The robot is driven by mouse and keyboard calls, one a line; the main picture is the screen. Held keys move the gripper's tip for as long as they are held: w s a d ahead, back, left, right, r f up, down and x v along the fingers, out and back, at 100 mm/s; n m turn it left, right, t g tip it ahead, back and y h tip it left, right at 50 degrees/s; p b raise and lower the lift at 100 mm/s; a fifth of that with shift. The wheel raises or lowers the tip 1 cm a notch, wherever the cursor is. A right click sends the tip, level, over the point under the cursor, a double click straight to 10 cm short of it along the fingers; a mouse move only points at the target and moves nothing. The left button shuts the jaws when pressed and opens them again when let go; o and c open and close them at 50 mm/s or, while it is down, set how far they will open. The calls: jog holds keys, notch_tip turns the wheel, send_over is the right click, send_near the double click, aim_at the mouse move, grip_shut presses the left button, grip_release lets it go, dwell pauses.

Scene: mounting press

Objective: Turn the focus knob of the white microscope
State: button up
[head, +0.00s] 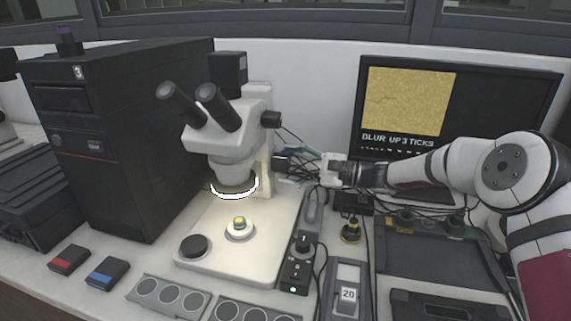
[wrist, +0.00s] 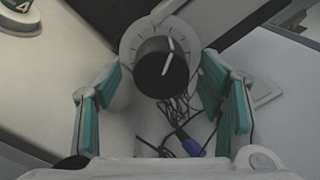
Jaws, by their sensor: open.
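The white microscope (head: 226,150) stands left of centre in the head view. Its focus knob, a black round cap with a white pointer line, shows in the wrist view (wrist: 161,66) in front of a pale dial with tick marks. My gripper (head: 297,165) is at the right side of the microscope's column, pointing left. In the wrist view my gripper (wrist: 160,72) is open, its teal-padded fingers on either side of the knob, with visible gaps. The knob's pointer tilts slightly; its tip is near the top. In the head view the gripper area is small and cluttered.
The monitor (head: 412,105) behind my arm shows a yellowish picture and the text "BLUR UP 3 TICKS". A black computer tower (head: 120,130) stands left of the microscope. Cables hang near my gripper. A small black control box (head: 298,265) stands right of the microscope base.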

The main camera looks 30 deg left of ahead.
jog(key=shift+s+a, duration=0.2)
jog(key=shift+a, duration=0.65)
jog(key=shift+c, duration=0.2)
jog(key=c, duration=1.1)
jog(key=shift+m+b, duration=0.35)
jog(key=shift+m, duration=0.05)
jog(key=shift+m+b, duration=0.4)
jog(key=shift+m, duration=0.9)
jog(key=o, duration=1.1)
jog(key=shift+o, duration=0.2)
